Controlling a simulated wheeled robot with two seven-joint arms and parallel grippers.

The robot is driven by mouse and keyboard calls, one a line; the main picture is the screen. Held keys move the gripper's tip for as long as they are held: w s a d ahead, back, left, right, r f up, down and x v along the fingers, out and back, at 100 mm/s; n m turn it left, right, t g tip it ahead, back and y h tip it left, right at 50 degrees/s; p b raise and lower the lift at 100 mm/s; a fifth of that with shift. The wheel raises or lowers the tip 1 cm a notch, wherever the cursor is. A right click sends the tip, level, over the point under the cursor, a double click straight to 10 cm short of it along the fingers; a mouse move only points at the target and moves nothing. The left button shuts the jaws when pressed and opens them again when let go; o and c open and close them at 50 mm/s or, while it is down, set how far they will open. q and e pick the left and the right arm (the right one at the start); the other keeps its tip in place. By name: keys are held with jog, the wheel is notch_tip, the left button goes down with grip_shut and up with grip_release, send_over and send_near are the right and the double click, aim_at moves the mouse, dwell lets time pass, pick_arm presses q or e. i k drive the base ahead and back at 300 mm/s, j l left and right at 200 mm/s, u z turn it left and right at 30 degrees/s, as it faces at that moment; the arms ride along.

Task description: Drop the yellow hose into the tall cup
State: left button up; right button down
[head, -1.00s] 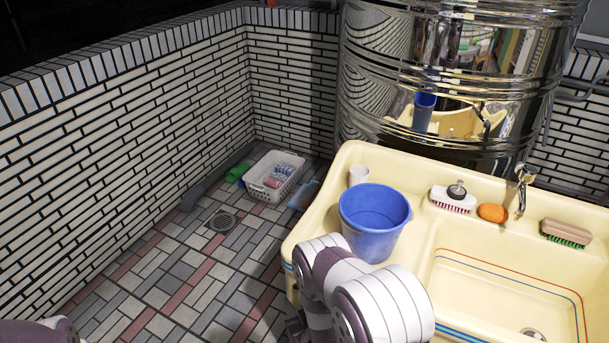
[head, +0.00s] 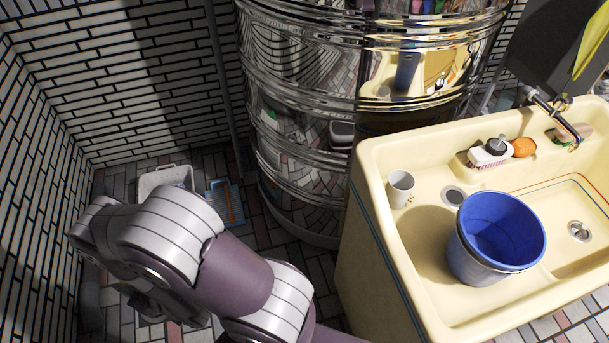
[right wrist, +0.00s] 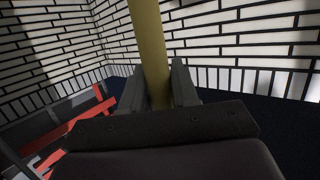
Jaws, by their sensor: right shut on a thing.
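A plain, light-coloured cup (head: 400,188) stands upright on the left rim of the cream sink in the head view, its mouth open upward. My right gripper (right wrist: 156,92) is shut on the yellow hose (right wrist: 149,45), which rises between its two fingers in the right wrist view. The hose's upper end is cut off by the picture edge. In the head view an arm of mine crosses the lower left, well left of the cup, and its gripper end is mostly hidden. My left gripper is not in view.
A blue bucket (head: 500,235) stands on the sink (head: 440,300), right of the cup. A steel tank (head: 310,130) stands behind. A white basket (head: 165,180) is on the floor.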

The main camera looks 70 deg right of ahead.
aim_at(398, 190)
jog(key=i+z, duration=0.15)
jog(key=z, duration=0.35)
jog(key=i+j+z, duration=0.1)
jog(key=z, duration=0.35)
jog(key=i+j+z, duration=0.15)
jog(key=z, duration=0.35)
jog(key=i+j+z, duration=0.15)
jog(key=z, duration=0.35)
jog(key=j+z, duration=0.2)
jog(key=z, duration=0.3)
jog(key=i+j+z, duration=0.1)
jog(key=j+z, duration=0.15)
jog(key=z, duration=0.2)
